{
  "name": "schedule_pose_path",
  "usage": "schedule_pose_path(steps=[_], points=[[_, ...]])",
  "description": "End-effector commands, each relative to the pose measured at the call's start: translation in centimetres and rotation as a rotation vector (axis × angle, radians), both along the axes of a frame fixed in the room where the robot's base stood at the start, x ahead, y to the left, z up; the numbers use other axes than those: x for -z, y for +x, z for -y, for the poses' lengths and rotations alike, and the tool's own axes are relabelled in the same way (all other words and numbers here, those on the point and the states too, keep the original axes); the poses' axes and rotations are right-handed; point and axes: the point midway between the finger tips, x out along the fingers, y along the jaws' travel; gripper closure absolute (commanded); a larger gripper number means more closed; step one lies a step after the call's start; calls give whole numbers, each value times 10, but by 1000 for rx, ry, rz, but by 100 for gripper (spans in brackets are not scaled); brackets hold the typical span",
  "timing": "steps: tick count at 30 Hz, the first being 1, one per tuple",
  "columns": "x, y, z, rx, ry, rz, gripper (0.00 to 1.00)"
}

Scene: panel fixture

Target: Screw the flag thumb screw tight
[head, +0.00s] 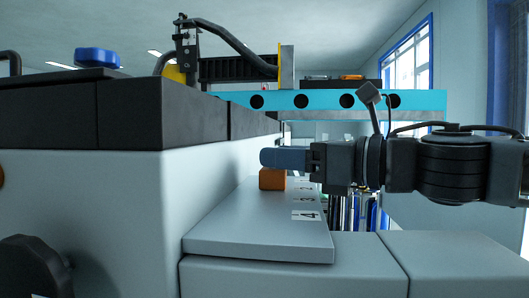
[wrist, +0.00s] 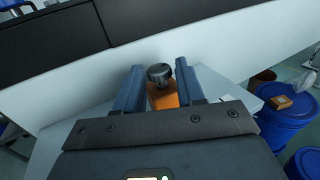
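My gripper (head: 284,158) reaches in from the right, level, with its blue-grey fingers over an orange block (head: 272,180) on the grey ledge. In the wrist view my gripper (wrist: 160,82) has its two fingers spread. A dark round knob (wrist: 159,74), apparently the thumb screw's head, shows between them with the orange block (wrist: 163,98) beside it. Narrow gaps seem to remain between the knob and both fingers. In the head view the fingers hide the knob. Its thread and how far it is screwed in cannot be seen.
The grey ledge (head: 250,238) carries number labels (head: 306,215). A white wall with a black top band (head: 165,118) stands close on the left. A black knob (head: 35,268) is at lower left. Blue barrels (wrist: 284,122) stand on the floor at right.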

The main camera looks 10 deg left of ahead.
Motion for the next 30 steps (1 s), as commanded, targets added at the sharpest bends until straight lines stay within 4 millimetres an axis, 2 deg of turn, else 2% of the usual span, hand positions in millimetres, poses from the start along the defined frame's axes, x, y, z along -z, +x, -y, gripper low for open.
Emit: schedule_pose_path(steps=[3,7,19,30], points=[[-1,7,-17,-2,1,-2,62],[0,13,-29,-1,0,-1,62],[1,17,-35,0,1,-2,63],[0,16,-35,0,0,-1,98]])
